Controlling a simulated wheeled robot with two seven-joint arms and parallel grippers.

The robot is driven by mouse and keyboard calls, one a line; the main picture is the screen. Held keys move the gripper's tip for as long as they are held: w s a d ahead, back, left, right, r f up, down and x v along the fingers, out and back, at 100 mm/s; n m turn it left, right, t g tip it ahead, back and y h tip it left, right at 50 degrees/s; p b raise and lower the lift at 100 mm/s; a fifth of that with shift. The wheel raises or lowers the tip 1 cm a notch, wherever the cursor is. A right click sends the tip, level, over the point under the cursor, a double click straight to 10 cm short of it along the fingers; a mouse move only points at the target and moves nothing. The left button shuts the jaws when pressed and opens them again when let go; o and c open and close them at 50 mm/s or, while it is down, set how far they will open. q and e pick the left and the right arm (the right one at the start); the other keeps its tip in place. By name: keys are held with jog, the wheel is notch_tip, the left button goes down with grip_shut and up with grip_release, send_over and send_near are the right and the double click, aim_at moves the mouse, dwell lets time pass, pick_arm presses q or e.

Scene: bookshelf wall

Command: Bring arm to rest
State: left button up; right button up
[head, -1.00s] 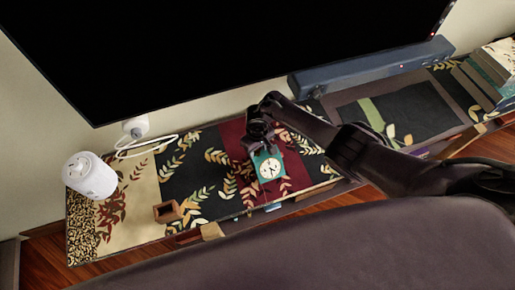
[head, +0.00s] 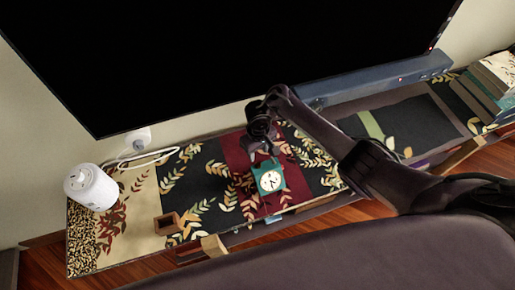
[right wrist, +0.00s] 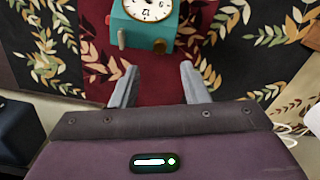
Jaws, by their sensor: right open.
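My right gripper (head: 262,150) hangs over the patterned shelf top, just behind a teal clock with a white face (head: 270,180). The clock stands upright on the dark red band of the cloth. In the right wrist view the two fingers (right wrist: 158,86) are spread apart with nothing between them. The clock (right wrist: 148,14) shows there at the top edge, beyond the fingertips and apart from them, partly cut off by the frame. My right arm comes in from the right across the shelf. My left gripper is not in view.
A white cylindrical device (head: 92,187) and a small brown open box (head: 168,223) stand at the left. A large black screen (head: 230,50) hangs behind, with a blue soundbar (head: 385,77) below it. Books (head: 490,85) are stacked at far right.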

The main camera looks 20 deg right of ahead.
jog(key=s+a+r+t+y, duration=0.1)
jog(key=s+a+r+t, duration=0.25)
jog(key=s+a, duration=0.25)
jog(key=s+d+r+m, duration=0.2)
jog(key=s+d+r, duration=0.9)
jog(key=s+r, duration=0.35)
notch_tip(320, 180, down, 36)
jog(key=s+g+b, duration=0.1)
jog(key=b, duration=0.7)
jog(key=s+d+f+b, duration=0.1)
jog(key=s+f+b, duration=0.2)
jog(key=s+f, duration=0.7)
jog(key=s+d+f+g+h+b, duration=0.1)
jog(key=s+d+f+b, duration=0.1)
jog(key=s+f, duration=0.8)
notch_tip(320, 180, down, 6)
jog(key=shift+r+b, duration=0.2)
jog(key=shift+b, duration=0.4)
